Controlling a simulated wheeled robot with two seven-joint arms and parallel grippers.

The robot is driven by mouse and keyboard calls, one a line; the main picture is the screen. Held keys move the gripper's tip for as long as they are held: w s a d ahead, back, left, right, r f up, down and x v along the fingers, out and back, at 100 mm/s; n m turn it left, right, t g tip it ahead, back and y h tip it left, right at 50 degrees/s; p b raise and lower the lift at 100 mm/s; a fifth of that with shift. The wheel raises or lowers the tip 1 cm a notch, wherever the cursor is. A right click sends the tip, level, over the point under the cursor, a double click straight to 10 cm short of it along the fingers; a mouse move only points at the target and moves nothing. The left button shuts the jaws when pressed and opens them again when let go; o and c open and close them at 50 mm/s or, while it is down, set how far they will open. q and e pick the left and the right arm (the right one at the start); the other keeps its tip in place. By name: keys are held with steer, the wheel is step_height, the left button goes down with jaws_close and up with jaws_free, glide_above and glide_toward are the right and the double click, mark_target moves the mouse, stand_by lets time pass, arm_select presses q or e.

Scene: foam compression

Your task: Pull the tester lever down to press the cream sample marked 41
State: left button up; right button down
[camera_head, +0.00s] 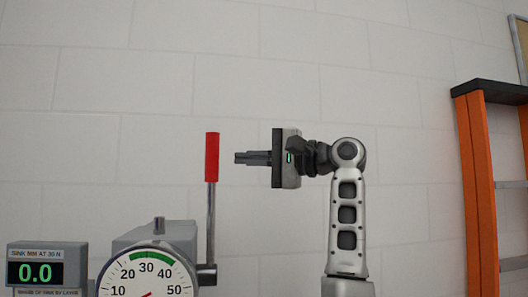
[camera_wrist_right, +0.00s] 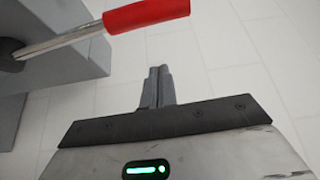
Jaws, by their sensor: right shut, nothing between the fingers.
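The tester lever stands upright at the right side of the grey tester (camera_head: 160,236), with a red grip (camera_head: 212,157) on a metal rod (camera_head: 211,222). My right gripper (camera_head: 238,158) is shut and empty, just right of the red grip at about its height, with a small gap between them. In the right wrist view the closed fingers (camera_wrist_right: 158,72) point toward the red grip (camera_wrist_right: 146,14), which lies beyond the tips. The cream sample marked 41 is not visible in either view. My left gripper is not in view.
A round dial gauge (camera_head: 148,278) with a green band sits on the tester's front. A grey display box (camera_head: 45,265) at the lower left reads 0.0. An orange ladder (camera_head: 478,190) stands at the far right before a white block wall (camera_head: 290,60).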

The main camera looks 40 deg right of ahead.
steer(key=a, duration=0.1)
steer(key=a+p, duration=0.1)
steer(key=a, duration=0.2)
steer(key=shift+w+a+f, duration=0.1)
steer(key=shift+w+a, duration=0.15)
steer(key=shift+a, duration=0.15)
